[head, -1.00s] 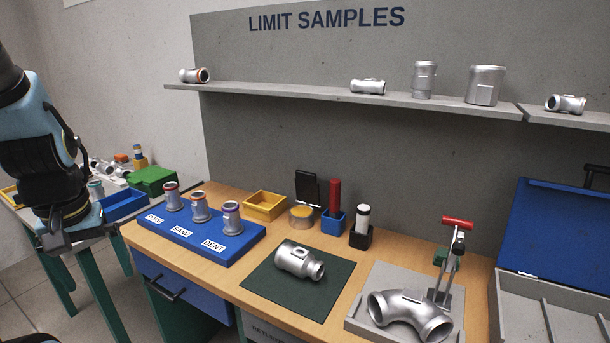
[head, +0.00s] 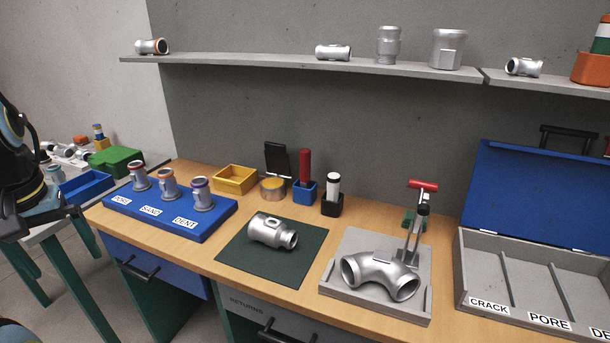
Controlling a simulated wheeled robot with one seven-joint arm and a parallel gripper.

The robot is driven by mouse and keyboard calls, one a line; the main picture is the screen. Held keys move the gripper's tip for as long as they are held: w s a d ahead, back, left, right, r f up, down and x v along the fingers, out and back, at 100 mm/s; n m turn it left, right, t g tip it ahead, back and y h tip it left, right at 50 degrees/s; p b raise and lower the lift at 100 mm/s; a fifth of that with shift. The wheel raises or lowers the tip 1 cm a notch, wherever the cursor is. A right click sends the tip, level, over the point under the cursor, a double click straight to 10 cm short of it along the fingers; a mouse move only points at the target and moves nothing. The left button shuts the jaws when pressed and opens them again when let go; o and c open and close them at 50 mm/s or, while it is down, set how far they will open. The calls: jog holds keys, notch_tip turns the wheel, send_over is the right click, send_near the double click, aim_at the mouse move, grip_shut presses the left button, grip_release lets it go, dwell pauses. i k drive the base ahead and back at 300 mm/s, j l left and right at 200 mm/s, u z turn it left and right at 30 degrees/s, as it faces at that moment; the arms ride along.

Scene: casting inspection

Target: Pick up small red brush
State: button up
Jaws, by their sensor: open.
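A red upright cylinder, which looks like the small red brush (head: 305,166), stands in a small blue holder (head: 305,193) at the back of the wooden bench. Its lower end is hidden inside the holder. My gripper (head: 42,224) is at the far left edge of the head view, partly cut off. It is open and empty, well to the left of the brush and apart from it.
A white-and-black cylinder in a black holder (head: 332,205) stands just right of the brush. A round yellow tin (head: 272,190) and dark upright panel (head: 278,160) are left of it. A casting lies on the green mat (head: 310,262) in front. A red-handled clamp (head: 422,186) stands further right.

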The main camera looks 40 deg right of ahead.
aim_at(304, 154)
jog(key=z, duration=1.3)
jog(key=u, duration=0.4)
jog(key=l+u, duration=0.25)
jog(key=u, duration=0.2)
jog(key=k+l+u, duration=0.1)
jog(key=l+u, duration=0.15)
jog(key=u, duration=0.2)
jog(key=k+l+u, duration=0.1)
jog(key=l+u, duration=0.15)
jog(key=u, duration=0.25)
